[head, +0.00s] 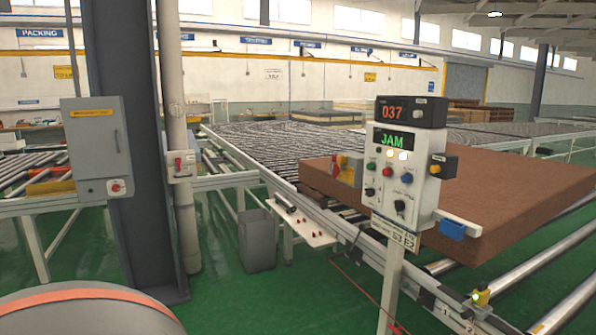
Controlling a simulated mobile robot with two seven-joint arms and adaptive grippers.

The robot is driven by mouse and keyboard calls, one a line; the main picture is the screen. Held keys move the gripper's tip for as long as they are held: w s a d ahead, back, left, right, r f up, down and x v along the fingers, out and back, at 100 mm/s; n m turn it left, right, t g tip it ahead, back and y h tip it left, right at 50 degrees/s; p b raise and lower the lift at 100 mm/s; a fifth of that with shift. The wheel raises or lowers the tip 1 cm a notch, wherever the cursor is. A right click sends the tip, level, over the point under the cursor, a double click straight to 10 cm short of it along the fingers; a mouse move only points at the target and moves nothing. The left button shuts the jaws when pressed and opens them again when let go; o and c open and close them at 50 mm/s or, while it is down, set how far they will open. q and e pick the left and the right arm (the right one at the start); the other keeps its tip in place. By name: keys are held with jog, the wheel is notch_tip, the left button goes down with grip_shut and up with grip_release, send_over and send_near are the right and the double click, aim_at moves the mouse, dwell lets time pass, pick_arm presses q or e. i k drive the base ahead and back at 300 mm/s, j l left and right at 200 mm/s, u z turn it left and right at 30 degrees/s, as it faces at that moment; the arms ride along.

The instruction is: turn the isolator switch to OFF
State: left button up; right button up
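A grey box with a red and yellow part (343,170) is at the left side of the control panel (402,165), in front of the brown mattress; it looks like a rotary isolator switch, but its position is too small to read. A small white box with a red switch (180,165) is on the pale pipe at the left, and its setting is also unreadable. The grey cabinet (96,145) has a red round button (115,187) at its lower right. Neither of my grippers is in view.
The panel's displays read "037" and "JAM". A brown mattress (510,185) lies on the roller conveyor (265,140) behind it. A dark column (125,240) and a grey bin (258,240) stand left of it. Green floor (290,300) is open in front.

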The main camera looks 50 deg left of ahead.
aim_at(336, 170)
jog(key=u, duration=1.35)
